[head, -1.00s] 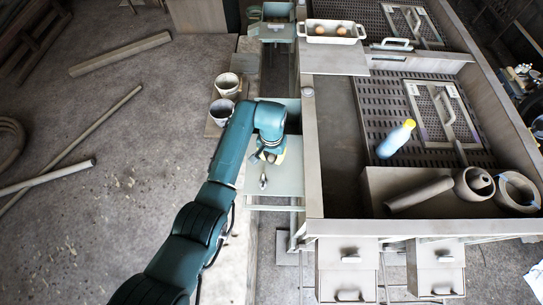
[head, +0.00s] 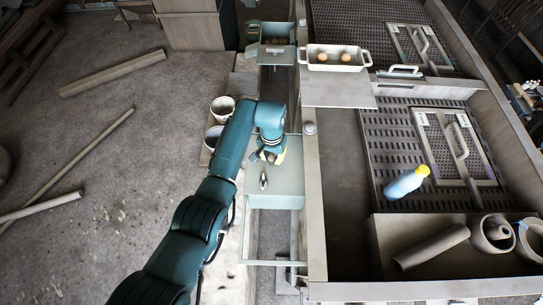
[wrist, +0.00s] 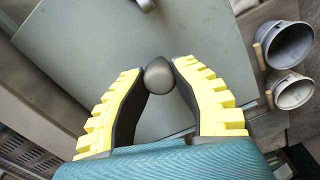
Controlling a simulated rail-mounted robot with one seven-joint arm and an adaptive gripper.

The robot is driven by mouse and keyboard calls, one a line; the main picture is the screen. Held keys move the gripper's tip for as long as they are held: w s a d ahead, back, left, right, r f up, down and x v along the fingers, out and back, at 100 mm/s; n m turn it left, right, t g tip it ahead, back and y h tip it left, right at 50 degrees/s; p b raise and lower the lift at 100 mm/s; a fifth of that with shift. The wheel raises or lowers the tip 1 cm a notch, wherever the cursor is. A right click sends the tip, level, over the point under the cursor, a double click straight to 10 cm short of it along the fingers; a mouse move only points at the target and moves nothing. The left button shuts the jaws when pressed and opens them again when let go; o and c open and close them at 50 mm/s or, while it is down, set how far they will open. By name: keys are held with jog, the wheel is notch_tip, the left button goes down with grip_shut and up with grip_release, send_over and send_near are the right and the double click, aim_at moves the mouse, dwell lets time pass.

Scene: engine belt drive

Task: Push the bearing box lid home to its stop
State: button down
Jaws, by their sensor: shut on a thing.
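The bearing box lid (head: 285,178) is a flat grey-green panel beside the long bench. It also shows in the wrist view as the broad plate (wrist: 90,55) under my fingers. My gripper (head: 268,157) is over the far part of the lid. In the wrist view its yellow-backed fingers (wrist: 158,82) are shut on a round dark grey knob (wrist: 158,72). A small shiny metal piece (head: 263,179) is on the lid, nearer to me than the gripper. My wrist hides part of the lid's far end, so I cannot tell whether any gap remains there.
Two buckets (head: 222,108) stand left of the lid. The bench wall (head: 314,200) runs close along its right. A green box (head: 277,53) stands farther back. A blue bottle (head: 406,183) and a white tray of eggs (head: 335,58) are on the bench.

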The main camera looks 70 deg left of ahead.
aim_at(272, 156)
jog(key=shift+a+f, duration=0.1)
jog(key=c, duration=0.8)
grip_release()
jog(key=shift+w+a, duration=0.1)
jog(key=shift+a, duration=0.05)
jog(key=shift+r, duration=0.2)
notch_tip(272, 156, up, 12)
jog(key=shift+f, duration=0.1)
